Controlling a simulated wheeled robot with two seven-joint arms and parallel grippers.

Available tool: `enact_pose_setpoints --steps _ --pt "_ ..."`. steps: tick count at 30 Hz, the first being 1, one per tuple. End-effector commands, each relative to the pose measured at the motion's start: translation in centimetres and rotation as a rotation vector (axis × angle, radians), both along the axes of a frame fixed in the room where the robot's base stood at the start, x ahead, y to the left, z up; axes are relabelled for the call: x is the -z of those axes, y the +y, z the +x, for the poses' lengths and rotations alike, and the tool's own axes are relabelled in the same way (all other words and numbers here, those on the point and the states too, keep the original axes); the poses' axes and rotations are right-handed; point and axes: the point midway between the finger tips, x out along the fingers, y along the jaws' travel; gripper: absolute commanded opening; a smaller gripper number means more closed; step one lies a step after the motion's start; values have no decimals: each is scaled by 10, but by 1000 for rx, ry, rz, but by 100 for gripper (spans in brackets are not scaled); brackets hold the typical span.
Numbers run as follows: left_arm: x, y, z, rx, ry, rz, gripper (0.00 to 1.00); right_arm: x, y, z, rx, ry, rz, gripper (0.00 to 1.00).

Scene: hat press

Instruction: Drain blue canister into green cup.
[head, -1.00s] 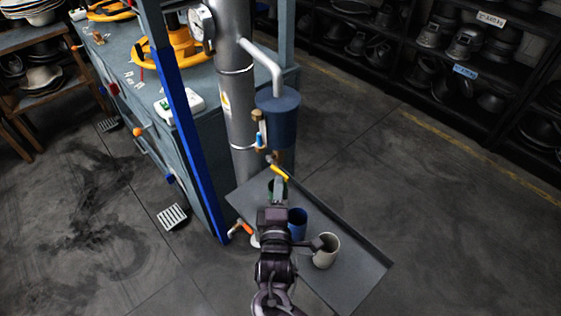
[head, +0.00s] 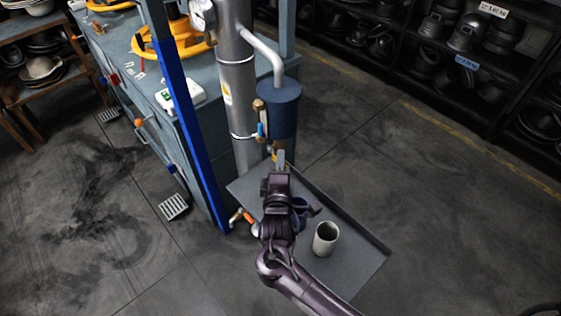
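The blue canister (head: 279,112) hangs on a grey pipe beside the metal column. Small fittings with a bit of yellow (head: 273,154) show just below it, partly covered by my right gripper. My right gripper (head: 280,159) reaches up from below, its tip at those fittings under the canister. I cannot tell whether its fingers are open, or shut on anything. The green cup is hidden now behind my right gripper. A blue cup (head: 301,207) shows only in part beside my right wrist. My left gripper is not in view.
A grey tray (head: 352,262) lies under the canister and bears a beige mug (head: 325,239). A brass valve with a blue handle (head: 261,128) sits left of the canister. A blue post (head: 188,130) stands further left. The tray's right end is clear.

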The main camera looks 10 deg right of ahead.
Motion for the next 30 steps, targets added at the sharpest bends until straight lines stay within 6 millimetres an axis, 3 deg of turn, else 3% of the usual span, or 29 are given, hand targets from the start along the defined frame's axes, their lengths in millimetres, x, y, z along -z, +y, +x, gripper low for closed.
enact_pose_setpoints --steps 11,24,30 --pt "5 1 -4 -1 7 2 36 4 0 0 0 -9 7 0" --pt "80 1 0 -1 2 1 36 29 2 3 2 -288 211 0" --pt "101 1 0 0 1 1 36 30 4 5 1 -378 275 0"
